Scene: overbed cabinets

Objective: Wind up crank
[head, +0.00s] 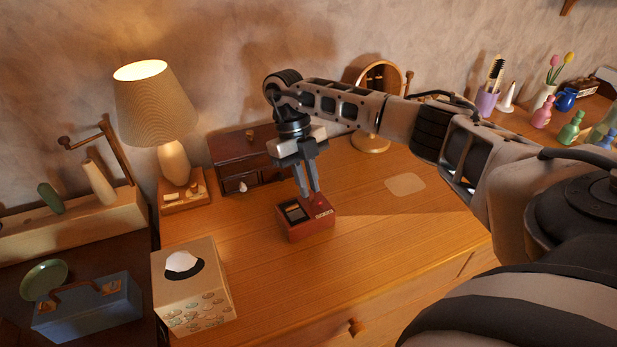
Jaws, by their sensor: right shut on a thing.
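A small red-brown box (308,226) with a dark panel on its top sits on the wooden dresser top, near its middle. My right gripper (314,192) points down over the right part of the box, with its fingers close together at the top of the box. It is shut on a small part there, which looks like the crank; the fingers hide most of it. My left gripper is not in view.
A lamp (158,110) and a dark drawer box (245,158) stand behind. A tissue box (190,290) is at front left. A round mirror (381,80) stands behind my right arm. The dresser top right of the red box is mostly clear.

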